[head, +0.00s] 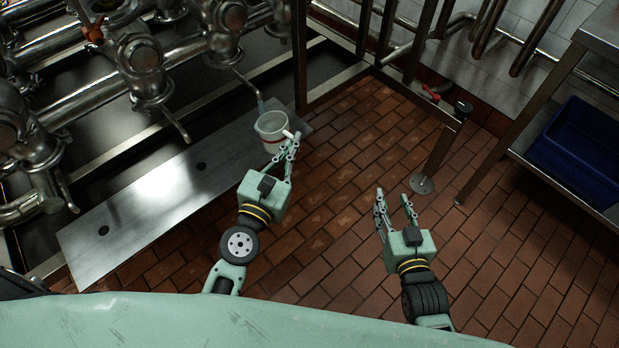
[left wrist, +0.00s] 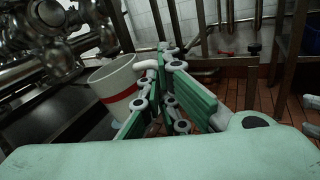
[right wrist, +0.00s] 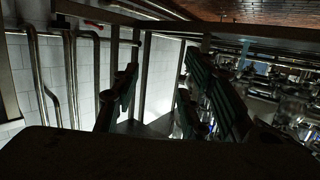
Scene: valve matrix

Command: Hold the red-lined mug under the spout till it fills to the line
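The white mug (head: 271,134) with a red line around its lower part is upright at the right end of the metal plate. My left gripper (head: 290,144) is shut on its handle. In the left wrist view the mug (left wrist: 112,84) is left of the fingers, with its handle between the fingertips. A thin spout (head: 246,82) slopes down from a valve above the mug. A pale bluish strip (head: 261,103) runs from its tip to the mug's mouth and looks like liquid. The level inside cannot be told. My right gripper (head: 393,203) is open and empty over the floor.
The metal plate (head: 150,203) with dark holes runs below several steel valves and pipes (head: 140,60) at left. A metal post (head: 441,150) stands on the floor at right. A blue bin (head: 578,146) sits on a shelf far right. The tiled floor between is clear.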

